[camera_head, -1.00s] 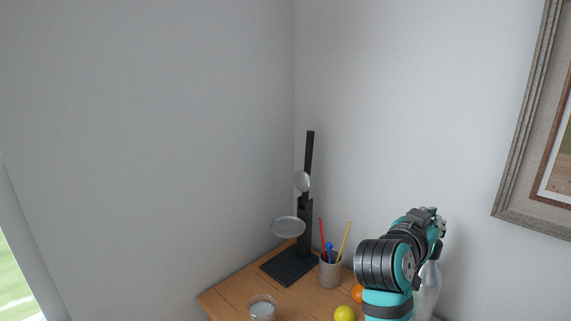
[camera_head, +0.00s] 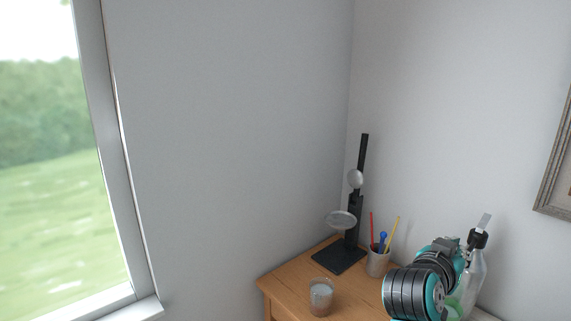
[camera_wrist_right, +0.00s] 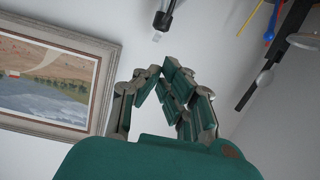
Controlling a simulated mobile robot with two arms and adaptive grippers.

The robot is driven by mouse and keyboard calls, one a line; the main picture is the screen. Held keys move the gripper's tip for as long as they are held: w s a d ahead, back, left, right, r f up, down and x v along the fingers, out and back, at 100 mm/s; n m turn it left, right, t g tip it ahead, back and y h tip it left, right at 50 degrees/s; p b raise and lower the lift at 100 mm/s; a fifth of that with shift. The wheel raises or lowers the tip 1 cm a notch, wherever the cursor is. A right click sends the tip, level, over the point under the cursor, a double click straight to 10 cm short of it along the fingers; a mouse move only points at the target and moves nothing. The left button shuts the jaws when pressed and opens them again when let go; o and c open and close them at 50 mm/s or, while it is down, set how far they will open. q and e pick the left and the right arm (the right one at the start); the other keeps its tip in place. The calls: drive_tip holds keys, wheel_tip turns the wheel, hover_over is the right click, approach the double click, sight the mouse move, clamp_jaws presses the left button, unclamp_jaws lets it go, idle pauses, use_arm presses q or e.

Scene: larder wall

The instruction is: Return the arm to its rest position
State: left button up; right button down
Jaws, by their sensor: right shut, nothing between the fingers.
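My right arm, teal and black, rises from the bottom edge at the right of the head view. Its gripper (camera_head: 455,250) is partly hidden there, in front of a clear bottle (camera_head: 474,277) with a dark top. In the right wrist view the fingers of my right gripper (camera_wrist_right: 159,77) meet at their tips, shut and empty. They touch nothing that I can see. My left gripper is not in view.
A wooden tabletop (camera_head: 291,284) stands in the corner. It holds a glass (camera_head: 321,297), a black stand (camera_head: 338,260) with a round dish (camera_head: 341,219), and a cup (camera_head: 377,264) of pens. A window is left; a framed picture (camera_wrist_right: 52,80) hangs on the wall.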

drive_tip(key=s+a+f+n+g+y, duration=0.1)
drive_tip(key=s+a+f+n+y, duration=0.3)
drive_tip(key=f, duration=0.8)
drive_tip(key=s+f+n+g+y, duration=0.25)
drive_tip(key=s+f, duration=0.45)
drive_tip(key=f, duration=0.5)
drive_tip(key=s+a+f+n+g+y, duration=0.25)
drive_tip(key=s+a+f, duration=0.2)
drive_tip(key=s, duration=0.45)
drive_tip(key=s+a+f+n+g+y, duration=0.1)
drive_tip(key=s+a+f+n+y, duration=0.15)
drive_tip(key=s+f, duration=0.45)
wheel_tip(320, 180, down, 23)
drive_tip(key=s+g+b, duration=0.1)
drive_tip(key=s, duration=0.2)
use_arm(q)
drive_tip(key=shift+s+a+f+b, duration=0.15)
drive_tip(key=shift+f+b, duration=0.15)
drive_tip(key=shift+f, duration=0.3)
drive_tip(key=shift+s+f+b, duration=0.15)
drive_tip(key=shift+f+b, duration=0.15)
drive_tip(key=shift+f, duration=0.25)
use_arm(e)
drive_tip(key=s+d+f+g, duration=0.1)
drive_tip(key=s+d+f, duration=0.2)
drive_tip(key=s+f, duration=1.4)
wheel_tip(320, 180, down, 2)
drive_tip(key=shift+g, duration=0.3)
